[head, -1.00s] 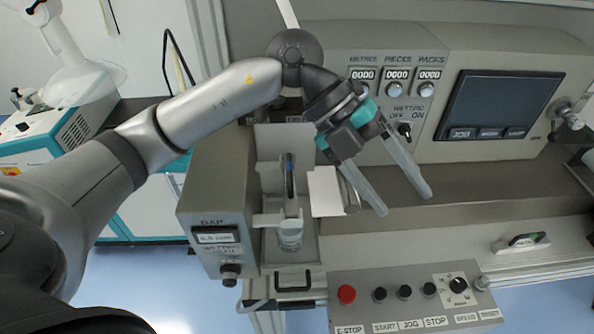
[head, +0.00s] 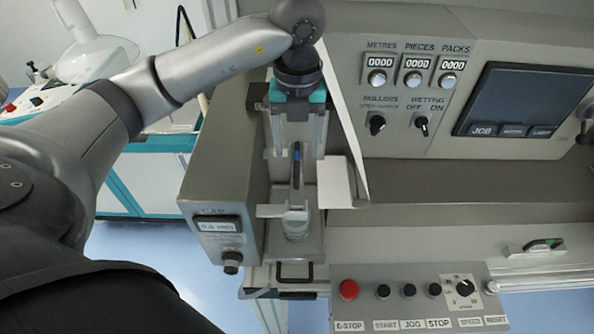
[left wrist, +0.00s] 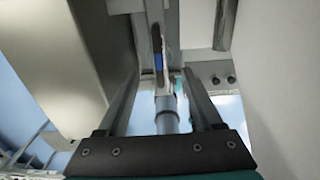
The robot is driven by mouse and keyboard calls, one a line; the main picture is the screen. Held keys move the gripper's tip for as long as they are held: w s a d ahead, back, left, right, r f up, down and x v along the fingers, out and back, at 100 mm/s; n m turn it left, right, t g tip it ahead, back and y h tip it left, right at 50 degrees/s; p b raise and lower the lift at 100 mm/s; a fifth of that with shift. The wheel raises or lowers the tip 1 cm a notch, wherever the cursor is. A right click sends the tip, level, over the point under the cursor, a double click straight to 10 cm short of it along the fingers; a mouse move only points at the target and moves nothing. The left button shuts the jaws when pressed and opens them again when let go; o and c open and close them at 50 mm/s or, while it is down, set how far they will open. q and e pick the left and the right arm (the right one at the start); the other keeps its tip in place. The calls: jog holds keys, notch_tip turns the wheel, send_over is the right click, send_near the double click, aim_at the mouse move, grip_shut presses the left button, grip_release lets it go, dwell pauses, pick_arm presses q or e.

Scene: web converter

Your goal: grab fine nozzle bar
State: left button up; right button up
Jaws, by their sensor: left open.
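My left gripper (head: 296,152) is open and points down the picture over the grey bay at the left end of the machine. Its two fingers stand either side of a pale upright bar with a black and blue mark (head: 296,172); I see no closed grip on it. In the left wrist view this bar (left wrist: 158,60) lies between the open fingers (left wrist: 160,75), above a clear cylindrical cup (left wrist: 167,115). Another dark handle with a green mark (head: 542,244) lies on the ledge at right. I cannot tell from lettering which is the fine nozzle bar. My right gripper is not in view.
A white plate (head: 335,183) stands close to the right of the fingers. The grey gap-display housing (head: 215,215) walls the bay on the left. A button panel (head: 410,300) with a red stop is below, and a dial panel (head: 410,80) stands at upper right.

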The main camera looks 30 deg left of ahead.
aim_at(297, 155)
pick_arm(q)
notch_tip(297, 155, down, 3)
jog(key=shift+r, duration=0.15)
jog(key=f, duration=0.2)
jog(key=f+p, duration=0.1)
jog(key=f, duration=0.1)
jog(key=shift+w+a, duration=0.35)
jog(key=shift+w, duration=0.05)
jog(key=shift+f, duration=0.6)
grip_shut()
jog(key=shift+r, duration=0.1)
dwell(0.4)
